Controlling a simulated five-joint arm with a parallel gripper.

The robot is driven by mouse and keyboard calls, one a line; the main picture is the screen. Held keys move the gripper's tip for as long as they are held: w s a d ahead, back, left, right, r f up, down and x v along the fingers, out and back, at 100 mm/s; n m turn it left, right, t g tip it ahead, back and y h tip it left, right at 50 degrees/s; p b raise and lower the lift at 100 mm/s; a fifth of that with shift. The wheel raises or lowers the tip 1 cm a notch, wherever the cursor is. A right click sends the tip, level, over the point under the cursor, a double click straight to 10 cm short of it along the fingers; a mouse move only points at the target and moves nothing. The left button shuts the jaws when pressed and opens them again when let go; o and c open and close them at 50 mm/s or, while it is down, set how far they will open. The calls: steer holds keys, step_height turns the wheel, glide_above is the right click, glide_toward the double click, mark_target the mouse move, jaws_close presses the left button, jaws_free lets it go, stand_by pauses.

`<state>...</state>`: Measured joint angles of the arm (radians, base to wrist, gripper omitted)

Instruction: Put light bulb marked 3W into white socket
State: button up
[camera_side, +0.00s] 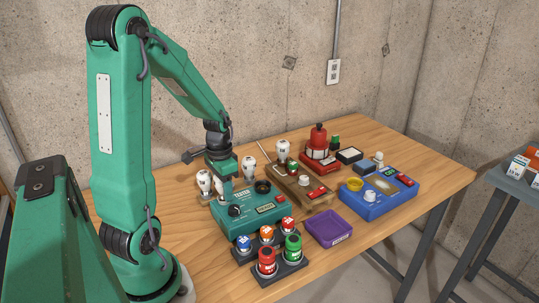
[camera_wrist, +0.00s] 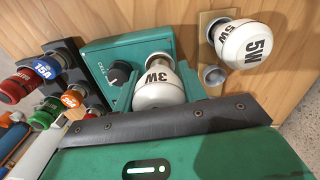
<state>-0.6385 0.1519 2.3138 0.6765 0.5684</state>
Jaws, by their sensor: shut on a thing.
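My gripper (camera_wrist: 157,82) is shut on the light bulb marked 3W (camera_wrist: 160,96), with a teal finger on either side of its white glass. The bulb's silvery cap points away from me, toward the green tester box (camera_wrist: 97,57). In the side view my gripper (camera_side: 226,190) is low at the left rear of the tester box (camera_side: 240,222); the held bulb is mostly hidden there. A white round fitting (camera_side: 370,195) sits on the blue box (camera_side: 385,207) at the right; I cannot tell if it is the white socket. A yellow ring (camera_side: 355,184) is beside it.
Other white bulbs (camera_side: 249,167) stand behind the tester. Red and green capped parts (camera_side: 293,246) and a purple tray (camera_side: 329,228) are in front.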

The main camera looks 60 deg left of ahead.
steer(key=shift+f, duration=0.4)
steer(key=o, duration=0.7)
steer(key=shift+r, duration=0.1)
steer(key=shift+r, duration=5.4)
steer(key=s+d+r+t, duration=0.1)
steer(key=d+r+t, duration=0.1)
steer(key=d, duration=0.7)
steer(key=s+d+r+t, duration=0.2)
steer(key=d+r, duration=0.3)
steer(key=d, duration=0.5)
steer(key=shift+r+m+t, duration=0.15)
steer(key=shift+m+t, duration=0.25)
steer(key=shift+t, duration=0.4)
